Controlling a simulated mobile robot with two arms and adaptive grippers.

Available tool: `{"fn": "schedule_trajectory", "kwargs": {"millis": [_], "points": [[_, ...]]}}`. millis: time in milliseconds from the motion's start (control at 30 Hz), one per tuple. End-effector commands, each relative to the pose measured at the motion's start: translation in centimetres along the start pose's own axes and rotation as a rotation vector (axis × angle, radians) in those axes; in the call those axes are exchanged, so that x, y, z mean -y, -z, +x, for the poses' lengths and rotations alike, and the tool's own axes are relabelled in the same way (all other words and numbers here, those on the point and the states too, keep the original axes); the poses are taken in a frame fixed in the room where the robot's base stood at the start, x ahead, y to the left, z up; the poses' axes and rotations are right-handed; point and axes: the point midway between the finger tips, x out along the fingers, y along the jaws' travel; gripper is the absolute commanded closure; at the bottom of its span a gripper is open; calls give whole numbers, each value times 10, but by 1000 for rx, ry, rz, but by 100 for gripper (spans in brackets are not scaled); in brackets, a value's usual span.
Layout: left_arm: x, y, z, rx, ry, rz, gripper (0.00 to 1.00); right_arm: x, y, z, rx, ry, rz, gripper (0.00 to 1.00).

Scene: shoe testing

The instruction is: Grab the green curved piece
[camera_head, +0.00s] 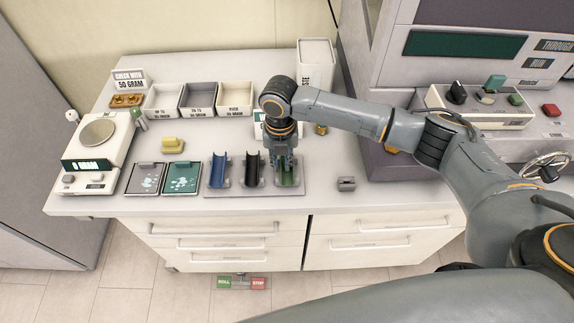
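The green curved piece (288,182) sits at the right end of a grey holder plate (262,191) near the counter's front edge. A black curved piece (254,170) and a dark blue curved piece (219,171) stand to its left. My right gripper (287,170) points straight down over the green piece, its fingertips at the piece and covering its upper part. Whether the fingers are closed on it is not clear. My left gripper is not in view.
A scale (98,133) reading 0 GRAM stands at the left. A machine panel (487,108) is at the right.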

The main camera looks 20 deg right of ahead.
Motion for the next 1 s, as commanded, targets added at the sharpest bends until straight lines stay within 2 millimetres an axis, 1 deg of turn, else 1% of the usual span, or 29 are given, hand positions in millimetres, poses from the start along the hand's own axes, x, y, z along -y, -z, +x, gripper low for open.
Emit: {"fn": "schedule_trajectory", "kwargs": {"millis": [67, 133, 167, 667, 767, 833, 933, 1000], "points": [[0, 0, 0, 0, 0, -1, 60, 0, 0, 0, 0, 0, 0, 84], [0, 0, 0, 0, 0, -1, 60, 0, 0, 0, 0, 0, 0, 96], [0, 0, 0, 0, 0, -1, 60, 0, 0, 0, 0, 0, 0, 100], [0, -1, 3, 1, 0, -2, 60, 0, 0, -2, 0, 1, 1, 100], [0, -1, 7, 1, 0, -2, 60, 0, -1, -8, 1, -1, 1, 100], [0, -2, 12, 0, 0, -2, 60, 0, -1, -15, 2, -2, 0, 100], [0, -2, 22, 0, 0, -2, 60, 1, -1, -31, 3, -2, 0, 100], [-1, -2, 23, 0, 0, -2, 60, 10, 8, -44, 3, -1, 0, 100]]}}
